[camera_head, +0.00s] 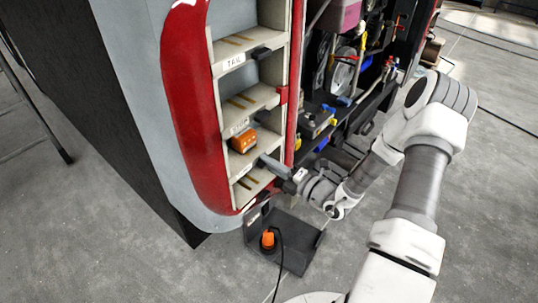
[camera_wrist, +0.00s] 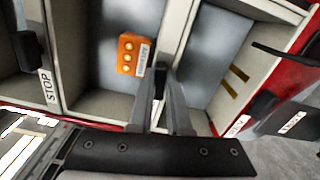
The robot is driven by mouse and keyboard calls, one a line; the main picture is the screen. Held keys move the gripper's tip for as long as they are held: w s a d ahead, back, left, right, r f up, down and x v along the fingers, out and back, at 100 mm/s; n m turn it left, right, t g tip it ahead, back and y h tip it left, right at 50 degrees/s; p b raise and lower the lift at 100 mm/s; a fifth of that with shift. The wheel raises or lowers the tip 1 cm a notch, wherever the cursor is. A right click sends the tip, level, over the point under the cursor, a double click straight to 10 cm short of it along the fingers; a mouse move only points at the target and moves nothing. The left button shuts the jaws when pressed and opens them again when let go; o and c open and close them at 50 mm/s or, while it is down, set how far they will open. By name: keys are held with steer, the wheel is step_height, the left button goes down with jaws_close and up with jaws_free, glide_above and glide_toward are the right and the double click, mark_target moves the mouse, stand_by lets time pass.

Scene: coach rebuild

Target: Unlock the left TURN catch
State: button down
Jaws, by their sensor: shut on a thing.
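The rear light housing (camera_head: 211,120) has stacked open bays with a dark catch at their right edges. An orange lamp unit (camera_head: 243,141) sits in the bay below the STOP shelf; it also shows in the wrist view (camera_wrist: 128,54). My gripper (camera_head: 272,165) reaches in from the right at the divider below the lamp. In the wrist view my gripper (camera_wrist: 163,84) has its fingers closed on a dark catch (camera_wrist: 160,76), taken to be the TURN catch. The fingers hide most of it and its label, so its turn angle cannot be told.
The STOP catch (camera_wrist: 28,50) and another catch (camera_wrist: 263,104) flank my gripper. A black tray (camera_head: 294,258) stands on the floor below, with an orange plug-like thing (camera_head: 267,240) and cable. An open equipment bay (camera_head: 330,90) lies right of the housing.

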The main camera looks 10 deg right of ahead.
steer(key=shift+m+p, duration=0.7)
steer(key=shift+m, duration=0.3)
steer(key=c, duration=0.9)
jaws_free()
steer(key=shift+o, duration=0.2)
steer(key=b+v, duration=0.1)
steer(key=v, duration=1.6)
steer(key=shift+s+d, duration=0.15)
